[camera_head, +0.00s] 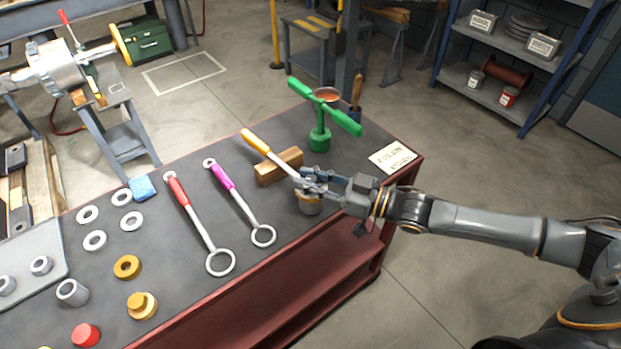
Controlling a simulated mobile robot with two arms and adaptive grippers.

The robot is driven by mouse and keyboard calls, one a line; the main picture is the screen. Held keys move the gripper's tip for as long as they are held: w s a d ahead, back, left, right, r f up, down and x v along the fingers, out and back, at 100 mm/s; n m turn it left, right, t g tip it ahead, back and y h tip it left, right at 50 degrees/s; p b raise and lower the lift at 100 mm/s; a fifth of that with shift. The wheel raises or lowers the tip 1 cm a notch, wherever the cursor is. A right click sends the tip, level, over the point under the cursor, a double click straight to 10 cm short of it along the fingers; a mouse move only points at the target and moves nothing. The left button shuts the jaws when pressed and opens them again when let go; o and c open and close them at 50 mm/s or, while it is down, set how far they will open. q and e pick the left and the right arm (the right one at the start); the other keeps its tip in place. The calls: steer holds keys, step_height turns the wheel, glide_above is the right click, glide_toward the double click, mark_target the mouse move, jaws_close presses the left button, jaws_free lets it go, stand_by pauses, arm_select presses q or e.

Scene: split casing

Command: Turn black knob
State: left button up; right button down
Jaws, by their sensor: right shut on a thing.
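I cannot pick out a black knob in this view. My right gripper (304,181) reaches in from the right over the workbench (335,215). It is shut at the metal end of an orange-handled tool (259,143). The tool slants down to the right, over a wooden block (279,167). A small round metal and tan piece (309,204) stands just below the gripper, partly hidden by it. Whether the tool touches this piece, I cannot tell. My left gripper is not in view.
A green T-handled device (320,138) stands behind the gripper, near a white label card (392,157). A red-handled wrench (195,218) and a magenta-handled wrench (236,198) lie left. Several rings and round parts cover the bench's left end. A shelf (515,65) stands back right.

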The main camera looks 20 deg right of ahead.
steer(key=shift+r, duration=0.1)
steer(key=c, duration=1.1)
jaws_free()
steer(key=shift+c, duration=0.2)
steer(key=shift+s+d, duration=0.25)
steer(key=shift+d, duration=0.1)
steer(key=v, duration=1.1)
